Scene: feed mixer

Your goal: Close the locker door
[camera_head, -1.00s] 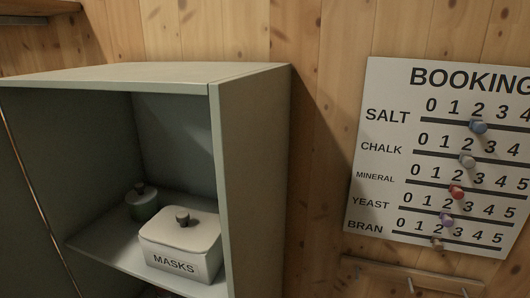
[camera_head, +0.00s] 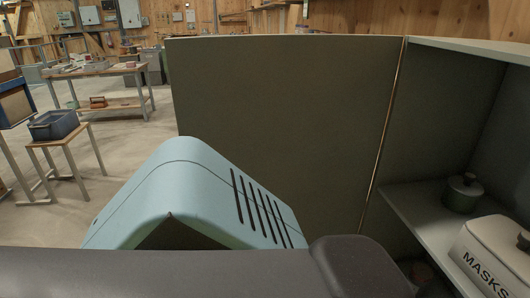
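The locker door (camera_head: 285,125) is a dark panel standing wide open, hinged along a vertical edge at the left of the locker. The locker (camera_head: 465,48) is grey-green and its open inside shows at the right. On its shelf (camera_head: 405,205) stand a white box labelled MASKS (camera_head: 485,262) and a small dark lidded pot (camera_head: 462,192). My own light blue and dark grey arm parts fill the lower part of the view, in front of the door's lower part. Neither gripper shows. Whether any part of me touches the door cannot be told.
A blue bin (camera_head: 53,125) sits on a small wooden stand at the left. A workbench (camera_head: 105,72) stands farther back. Grey floor (camera_head: 125,150) lies open between these and the door.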

